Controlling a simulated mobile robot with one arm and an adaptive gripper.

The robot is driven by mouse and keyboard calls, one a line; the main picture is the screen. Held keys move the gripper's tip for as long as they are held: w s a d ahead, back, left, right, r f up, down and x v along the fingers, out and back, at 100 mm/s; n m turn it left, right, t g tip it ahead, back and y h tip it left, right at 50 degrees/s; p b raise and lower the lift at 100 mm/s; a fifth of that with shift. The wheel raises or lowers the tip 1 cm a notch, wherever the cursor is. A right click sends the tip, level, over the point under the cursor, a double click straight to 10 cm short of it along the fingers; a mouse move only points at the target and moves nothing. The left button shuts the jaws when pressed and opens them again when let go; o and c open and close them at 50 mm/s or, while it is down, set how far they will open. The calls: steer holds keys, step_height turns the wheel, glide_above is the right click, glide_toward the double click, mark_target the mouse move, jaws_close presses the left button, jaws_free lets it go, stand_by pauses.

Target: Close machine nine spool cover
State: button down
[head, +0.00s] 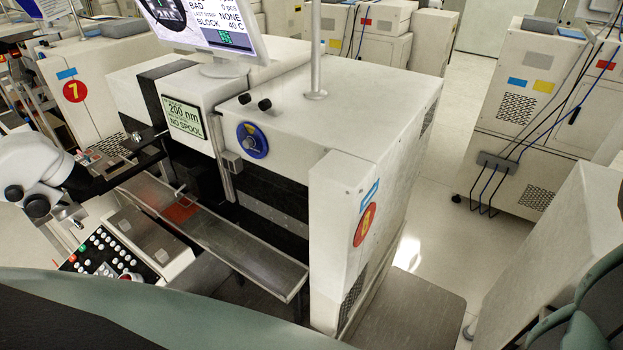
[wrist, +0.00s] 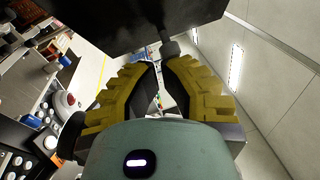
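A large white bonding machine (head: 370,110) fills the middle of the head view. Its red round number sign (head: 364,224) is seen at a slant and its digit is hard to read. I cannot make out a spool cover for certain. My gripper (wrist: 163,64) shows only in the wrist view. Its yellow fingers stand a little apart at the tips, with background between them and nothing visibly held.
A monitor (head: 205,25) stands on the machine. A metal tray (head: 245,252), button panel (head: 103,258) and white microscope (head: 30,172) are in front. Machine seven, with its red sign (head: 76,91), is at the left. A dark panel (wrist: 130,22) is close beyond my fingers.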

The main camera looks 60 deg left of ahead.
steer(key=w+d+n+t+y+b, duration=0.2)
steer(key=w+d+n+t+b, duration=0.1)
steer(key=w, duration=0.3)
steer(key=shift+d+t+b, duration=0.65)
steer(key=shift+t+b, duration=0.05)
steer(key=shift+t, duration=0.1)
steer(key=shift+w, duration=0.1)
steer(key=shift+a, duration=0.1)
